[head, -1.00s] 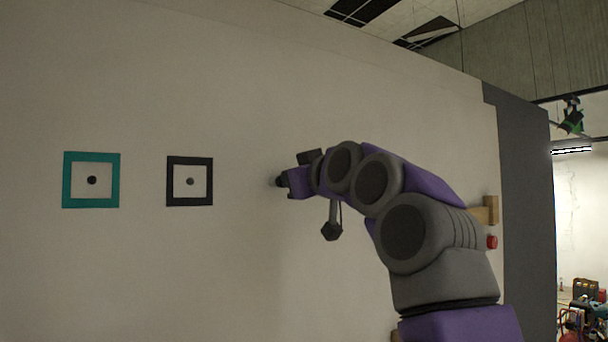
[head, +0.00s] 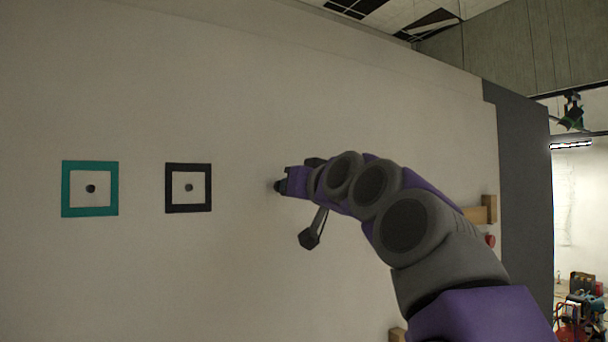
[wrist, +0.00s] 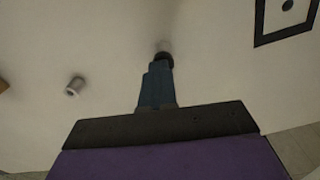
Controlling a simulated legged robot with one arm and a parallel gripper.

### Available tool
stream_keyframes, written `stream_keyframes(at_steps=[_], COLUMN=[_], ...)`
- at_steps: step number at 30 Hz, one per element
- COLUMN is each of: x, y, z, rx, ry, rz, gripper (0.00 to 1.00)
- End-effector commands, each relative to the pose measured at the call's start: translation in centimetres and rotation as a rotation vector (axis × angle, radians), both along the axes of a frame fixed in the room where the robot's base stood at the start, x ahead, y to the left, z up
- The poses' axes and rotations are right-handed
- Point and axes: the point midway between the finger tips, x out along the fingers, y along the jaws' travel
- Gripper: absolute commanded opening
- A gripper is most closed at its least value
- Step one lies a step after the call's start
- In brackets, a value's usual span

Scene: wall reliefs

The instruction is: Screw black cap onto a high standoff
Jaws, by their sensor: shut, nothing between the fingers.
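My gripper (head: 281,185) is at the wall, right of the black square frame in the head view. In the wrist view its blue fingers (wrist: 157,85) are shut, with nothing seen held between them. A small round black piece, seemingly the black cap (wrist: 164,59), is right at the fingertips, against the pale wall. What it sits on is hidden, and I cannot tell whether the fingers touch it. A short grey cylinder, perhaps a standoff (wrist: 75,86), sticks out of the wall to the left in the wrist view. My arm hides it in the head view.
A black square frame (head: 168,188) and a teal square frame (head: 67,188), each around a dark dot, are on the wall. A wooden block (head: 490,209) and a red knob (head: 490,240) are at the right, by my arm. The wall below the frames is bare.

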Motion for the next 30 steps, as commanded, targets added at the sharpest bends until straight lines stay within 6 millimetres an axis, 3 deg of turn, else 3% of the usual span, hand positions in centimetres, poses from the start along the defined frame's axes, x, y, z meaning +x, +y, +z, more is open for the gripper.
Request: stream_keyframes(at_steps=[9,16,20,30], x=[0.16,0.16,0.15,0.24], y=[0.29,0.30,0.32,0.46], z=[0.01,-0.01,0.02,-0.37], rx=[0.165,0.166,0.165,0.035], ry=[0.109,0.108,0.107,0.018], rz=[0.002,0.002,0.002,0.002], gripper=[0.00,0.00,0.10,0.10])
